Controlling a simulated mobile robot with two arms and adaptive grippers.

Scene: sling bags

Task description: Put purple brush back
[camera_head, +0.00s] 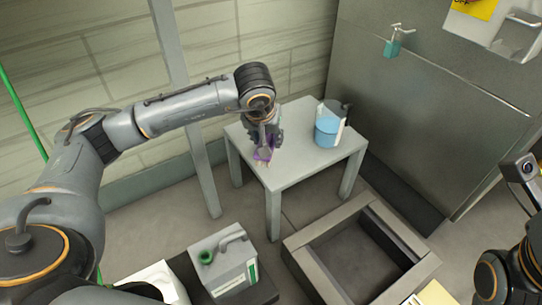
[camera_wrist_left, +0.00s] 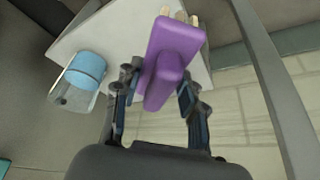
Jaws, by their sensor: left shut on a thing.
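A purple brush (camera_wrist_left: 170,50) with pale bristles is held between the fingers of my left gripper (camera_wrist_left: 157,92) in the left wrist view. In the head view my left gripper (camera_head: 264,146) is over the left part of a small white table (camera_head: 297,170), and a bit of the purple brush (camera_head: 262,155) shows below it. Whether the brush touches the tabletop cannot be told. My right arm shows at the right edge of the head view, but its fingers are out of frame.
A clear jug with blue liquid (camera_head: 328,125) stands on the table's right part; it also shows in the left wrist view (camera_wrist_left: 80,78). A grey canister (camera_head: 226,262) with a green cap stands at front left. A square grey floor frame (camera_head: 300,262) lies before the table.

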